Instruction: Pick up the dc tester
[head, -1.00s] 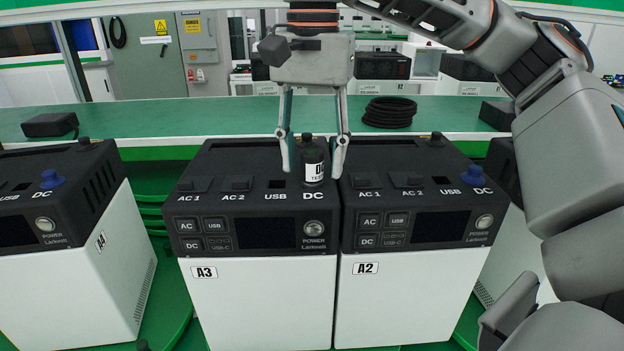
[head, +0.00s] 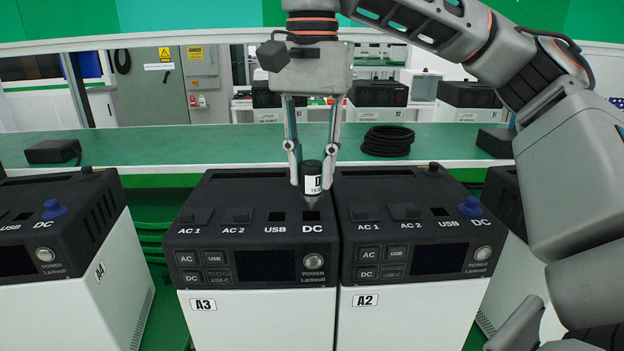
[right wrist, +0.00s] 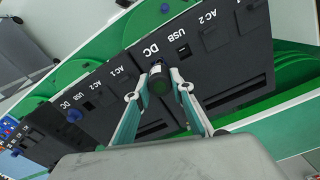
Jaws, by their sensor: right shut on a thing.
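The DC tester (head: 313,178) is a small black cylinder with a white label. My right gripper (head: 313,186) is shut on it, one finger on each side. The tester is upright, just above the DC socket (head: 311,216) of the unit marked A3 (head: 262,318); the socket shows open below it. In the right wrist view the tester (right wrist: 159,80) sits between the two fingertips, near the DC label. My left gripper is not in view.
Unit A2 (head: 412,318) stands against A3 on the right, with a blue plug (head: 471,207) at its DC socket. Unit A4 (head: 80,290) stands to the left with another blue plug (head: 52,210). Behind is a green bench (head: 230,146) with a black cable coil (head: 388,140).

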